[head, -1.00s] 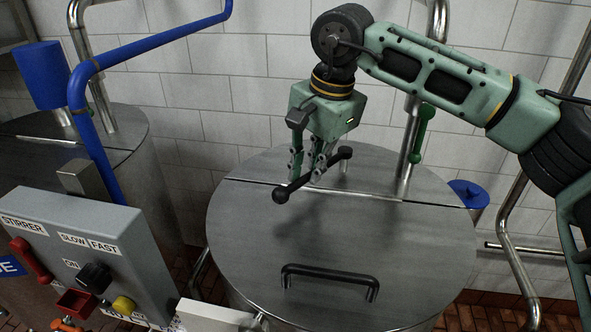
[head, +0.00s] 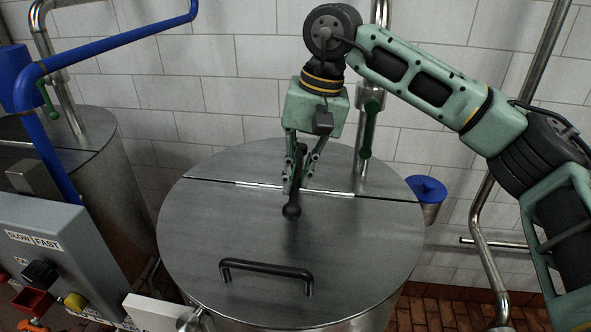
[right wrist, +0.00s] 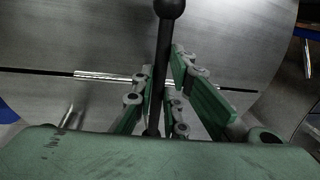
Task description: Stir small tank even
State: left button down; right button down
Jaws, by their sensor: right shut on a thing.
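The small steel tank (head: 340,245) stands in the middle of the head view, its round lid shut, with a black lid handle (head: 265,270) at the front. A black stirring bar with ball ends (head: 292,210) sits above the back part of the lid. My right gripper (head: 297,185) is shut on this bar from above. The right wrist view shows the bar (right wrist: 165,55) running between the green fingers (right wrist: 158,110), its ball end pointing away from the palm. The bar's far end is hidden behind the gripper. My left gripper is not in view.
A grey control box (head: 60,250) with SLOW and FAST labels, a black knob (head: 38,271) and a yellow button (head: 75,300) stands at the left. Blue pipe (head: 110,45) runs above it. Another tank (head: 90,150) is behind. A blue-topped container (head: 427,190) is right of the tank.

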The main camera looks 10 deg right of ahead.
dwell(0.4)
jog(key=c, duration=2.2)
grip_release()
jog(key=o, duration=0.4)
jog(key=shift+d, duration=0.25)
jog(key=shift+a+r, duration=0.1)
jog(key=shift+r, duration=0.3)
notch_tip(320, 180, up, 11)
jog(key=d, duration=0.2)
jog(key=shift+s+d, duration=0.2)
jog(key=shift+s, duration=0.1)
